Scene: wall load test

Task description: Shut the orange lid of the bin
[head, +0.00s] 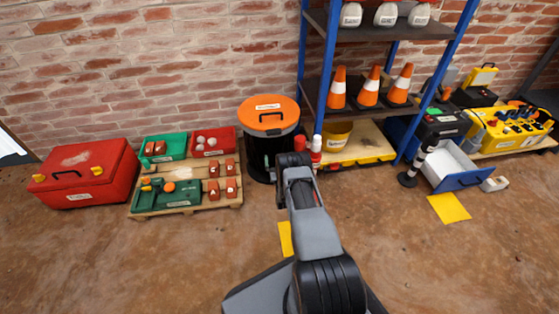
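A black round bin (261,158) stands against the brick wall, just left of the blue shelf rack. Its orange lid (284,104) lies over the top, with a dark handle and a white label. I cannot tell whether the lid sits fully down on the rim or is slightly raised. My gripper (287,172) is low in front of the bin's right side, below the lid, and covers part of the bin's body. Its fingers are dark and mostly hidden, so I cannot tell whether it is open or shut, or whether it touches the bin.
A wooden pallet (225,202) with trays and blocks and a red box (84,173) stand left. Red and white bottles (316,150) stand close to my gripper's right. The blue rack (326,75) holds cones; an open drawer (452,167) is right.

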